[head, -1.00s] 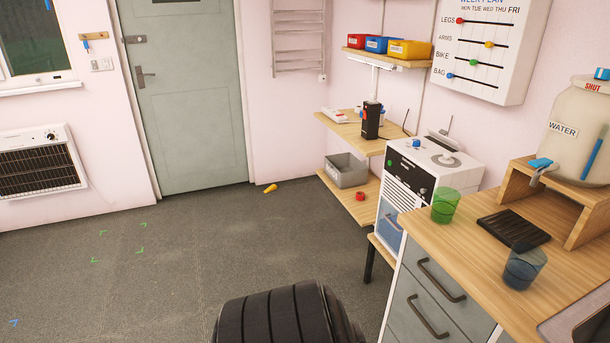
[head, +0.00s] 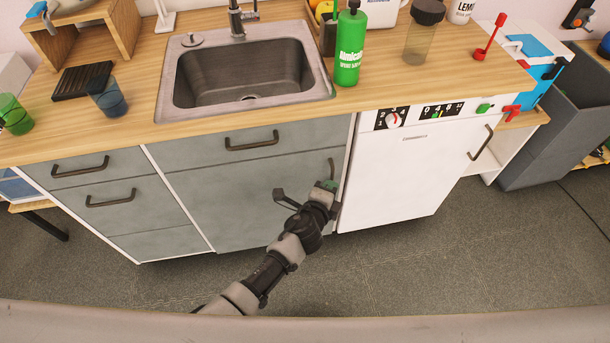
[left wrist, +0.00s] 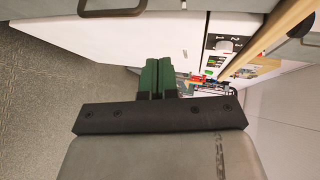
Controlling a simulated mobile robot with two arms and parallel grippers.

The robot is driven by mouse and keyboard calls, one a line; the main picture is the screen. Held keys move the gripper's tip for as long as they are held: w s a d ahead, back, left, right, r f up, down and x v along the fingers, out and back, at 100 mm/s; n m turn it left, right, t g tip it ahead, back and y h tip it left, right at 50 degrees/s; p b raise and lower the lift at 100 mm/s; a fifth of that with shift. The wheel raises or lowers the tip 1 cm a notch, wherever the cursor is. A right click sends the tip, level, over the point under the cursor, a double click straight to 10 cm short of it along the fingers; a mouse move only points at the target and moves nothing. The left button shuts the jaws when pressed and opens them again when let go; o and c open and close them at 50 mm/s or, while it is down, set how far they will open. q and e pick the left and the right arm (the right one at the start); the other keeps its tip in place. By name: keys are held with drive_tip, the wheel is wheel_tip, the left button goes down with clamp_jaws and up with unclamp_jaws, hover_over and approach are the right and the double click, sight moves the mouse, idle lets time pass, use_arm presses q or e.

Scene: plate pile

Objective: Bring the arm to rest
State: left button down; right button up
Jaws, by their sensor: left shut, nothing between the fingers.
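My left arm reaches up from the bottom of the head view in front of the counter. Its gripper (head: 328,187) is in front of the grey cabinet door (head: 250,190), close to the left edge of the white dishwasher (head: 405,170). I cannot tell whether it touches the cabinet front. In the left wrist view the green fingers (left wrist: 158,75) are together with nothing between them. My right gripper is out of view.
The wooden counter (head: 150,105) holds a sink (head: 245,75), a green bottle (head: 349,48) and a blue cup (head: 107,97). Drawer handles (head: 252,141) stick out from the front. A dark grey bin (head: 550,145) stands at right. Floor in front of the dishwasher (head: 430,260) is clear.

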use_arm(q)
drive_tip(key=s+d+r, duration=0.1)
drive_tip(key=s+r, duration=0.1)
drive_tip(key=s, duration=0.5)
drive_tip(key=s+a+f+n+g+y, duration=0.25)
drive_tip(key=s+a+f+n, duration=0.4)
drive_tip(key=f, duration=0.55)
drive_tip(key=s+a+f+n+g+y, duration=0.2)
drive_tip(key=s+a+f+n+g, duration=0.2)
drive_tip(key=s+a+f, duration=0.65)
drive_tip(key=s+a+f+n+g, duration=0.3)
drive_tip(key=s+a+f+n, duration=0.2)
drive_tip(key=s, duration=0.4)
drive_tip(key=s+a+f+n+g+y, duration=0.1)
drive_tip(key=s+a+f+n+g, duration=0.2)
drive_tip(key=s, duration=0.7)
drive_tip(key=a+f+n, duration=0.2)
drive_tip(key=a+f, duration=0.2)
drive_tip(key=a, duration=0.1)
drive_tip(key=shift+s+a+f, duration=0.25)
drive_tip(key=shift+a+f, duration=0.1)
drive_tip(key=shift+f, duration=0.05)
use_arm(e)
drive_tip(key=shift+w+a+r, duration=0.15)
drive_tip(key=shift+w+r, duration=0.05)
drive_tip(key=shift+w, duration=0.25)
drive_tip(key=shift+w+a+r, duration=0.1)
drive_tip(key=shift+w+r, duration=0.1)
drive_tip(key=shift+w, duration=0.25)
